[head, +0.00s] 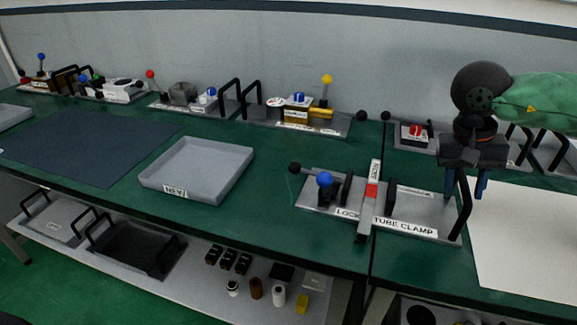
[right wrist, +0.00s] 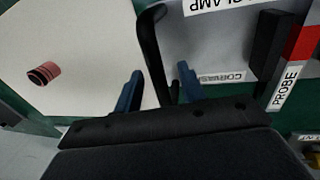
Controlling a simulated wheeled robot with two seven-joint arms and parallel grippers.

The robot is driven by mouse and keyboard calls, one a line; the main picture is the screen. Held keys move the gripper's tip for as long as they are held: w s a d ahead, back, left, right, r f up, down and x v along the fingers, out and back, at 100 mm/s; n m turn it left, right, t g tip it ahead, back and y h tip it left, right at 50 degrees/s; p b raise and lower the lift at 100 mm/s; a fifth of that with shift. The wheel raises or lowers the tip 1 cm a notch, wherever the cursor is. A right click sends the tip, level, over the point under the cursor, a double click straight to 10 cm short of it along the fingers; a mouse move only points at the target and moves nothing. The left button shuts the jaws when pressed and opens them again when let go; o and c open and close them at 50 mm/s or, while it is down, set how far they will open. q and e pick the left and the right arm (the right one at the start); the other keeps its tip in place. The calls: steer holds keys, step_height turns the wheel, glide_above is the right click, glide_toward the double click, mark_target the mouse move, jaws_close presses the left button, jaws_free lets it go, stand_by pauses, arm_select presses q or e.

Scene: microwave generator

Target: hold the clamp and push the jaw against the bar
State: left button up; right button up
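The clamp (head: 425,212) is a grey plate labelled "LOCK" and "TUBE CLAMP", with a blue knob (head: 324,179) and a black-tipped lever at its left. A pale bar (head: 367,212) with a red band and a "PROBE" label lies across the plate. Black jaw blocks stand on both sides of it; the right one (head: 391,194) also shows beside the bar in the right wrist view (right wrist: 267,46). My right gripper (head: 466,186) is open at the clamp's right end. Its blue fingers lie either side of the black handle (right wrist: 153,55), with gaps visible. My left gripper is not in view.
A grey tray (head: 215,188) stands left of the clamp, by a dark mat (head: 85,150). A white sheet (head: 530,240) lies at the right, with a reddish cylinder (right wrist: 43,74) on it in the wrist view. Other fixtures line the back wall. A lower shelf holds small items.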

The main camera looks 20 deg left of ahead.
steer(key=shift+a+r, duration=0.1)
steer(key=shift+r, duration=0.4)
steer(key=r, duration=0.2)
steer(key=a+r, duration=0.1)
steer(key=r, duration=0.2)
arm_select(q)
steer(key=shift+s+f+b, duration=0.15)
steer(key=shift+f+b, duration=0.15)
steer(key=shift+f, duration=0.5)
arm_select(e)
steer(key=shift+a+r, duration=0.15)
steer(key=shift+r, duration=0.65)
steer(key=shift+c, duration=0.3)
